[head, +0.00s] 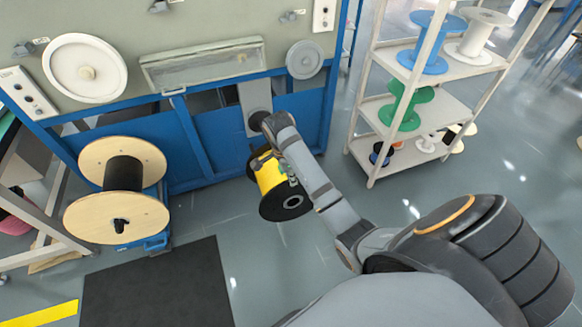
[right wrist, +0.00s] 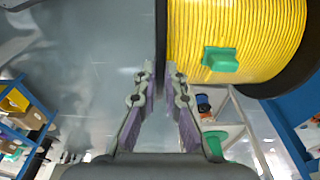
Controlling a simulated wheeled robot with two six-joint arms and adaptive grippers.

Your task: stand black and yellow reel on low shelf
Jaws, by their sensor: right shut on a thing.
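The black and yellow reel (head: 269,177) has yellow cable wound between black flanges. In the head view it is in front of the blue machine, partly hidden by my right arm. My right gripper (head: 291,179) is shut on one black flange. In the right wrist view the gripper's fingers (right wrist: 163,85) pinch the flange edge, beside the yellow winding (right wrist: 235,30). A green tab (right wrist: 220,59) shows on the winding. The white shelf rack (head: 375,112) stands to the right, with its low shelf (head: 403,157) near the floor. My left gripper is out of view.
The rack holds a blue reel (head: 432,42), a white reel (head: 483,36), a green reel (head: 406,105) and small spools low down. A large wooden-flanged reel (head: 115,190) stands at the left. A dark mat (head: 155,285) lies on the floor. Floor between machine and rack is clear.

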